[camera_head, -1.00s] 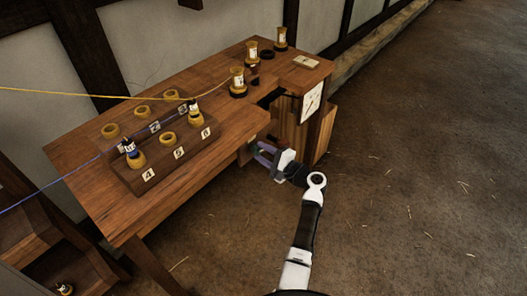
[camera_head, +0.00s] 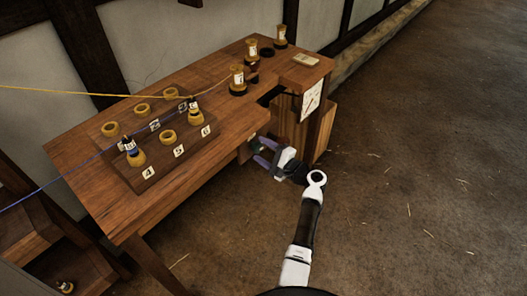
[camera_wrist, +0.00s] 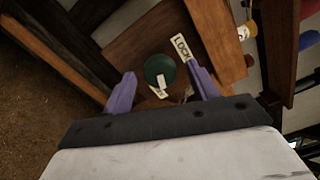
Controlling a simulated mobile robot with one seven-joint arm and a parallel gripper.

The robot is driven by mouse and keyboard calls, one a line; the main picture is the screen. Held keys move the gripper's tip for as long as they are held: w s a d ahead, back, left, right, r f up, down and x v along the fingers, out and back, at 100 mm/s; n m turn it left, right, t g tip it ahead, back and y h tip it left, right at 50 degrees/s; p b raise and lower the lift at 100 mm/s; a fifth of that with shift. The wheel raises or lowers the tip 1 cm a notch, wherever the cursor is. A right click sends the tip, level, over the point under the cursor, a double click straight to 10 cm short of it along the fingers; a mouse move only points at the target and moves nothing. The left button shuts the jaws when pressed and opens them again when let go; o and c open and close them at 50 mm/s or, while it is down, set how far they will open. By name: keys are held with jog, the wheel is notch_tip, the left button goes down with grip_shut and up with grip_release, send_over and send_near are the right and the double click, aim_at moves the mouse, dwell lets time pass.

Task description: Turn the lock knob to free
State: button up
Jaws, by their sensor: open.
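The lock knob (camera_wrist: 160,68) is a dark green disc with a white pointer mark, on a brown wooden panel in the wrist view. The pointer mark lies toward the lower side of the disc. A white label reading LOCK (camera_wrist: 181,47) is up and right of the knob. Another pale label at the knob's lower edge is partly hidden and I cannot read it. My gripper (camera_wrist: 162,76) is open, its purple fingers on either side of the knob; I cannot tell if they touch it. In the head view my gripper (camera_head: 262,152) is at the bench's front side, where the knob is hidden.
The wooden bench (camera_head: 90,205) carries a numbered board (camera_head: 182,170) with several yellow rings, and several labelled spools at the back. A yellow line and a blue line run in from the left. Open floor lies right.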

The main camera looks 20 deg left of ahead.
jog(key=b+v, duration=0.3)
jog(key=v, duration=1)
jog(key=shift+d, duration=0.4)
jog(key=shift+s, duration=0.1)
